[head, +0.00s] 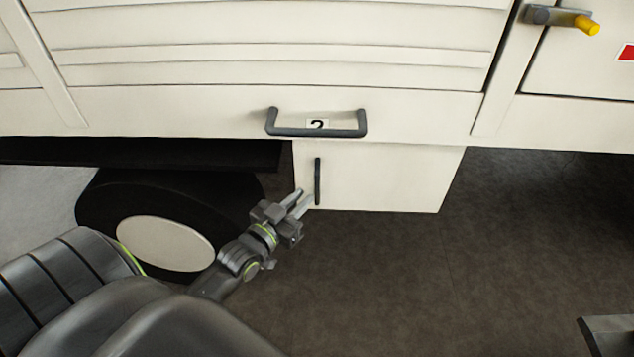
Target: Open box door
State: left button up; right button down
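The box (390,182) is a cream-white box under the large panel, at the middle of the head view. Its door appears closed against it. A dark vertical handle (317,181) is on the left part of its front. My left gripper (307,194) is just left of the handle's lower end, its two fingers pointing up and right with a gap between them. It looks open and empty; I cannot tell whether a fingertip touches the handle. My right gripper is not in view.
A large cream panel with a dark horizontal handle (318,133) and a number label is above the box. A black wheel (110,200) with a pale hub stands left of my gripper. A yellow-tipped latch (586,25) is at upper right. Dark floor (430,280) is clear below the box.

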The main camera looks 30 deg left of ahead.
aim_at(317, 201)
pick_arm(q)
jog(key=w, duration=0.6)
jog(key=shift+w+d, duration=0.1)
jog(key=shift+w, duration=0.3)
jog(key=shift+c, duration=0.5)
grip_shut()
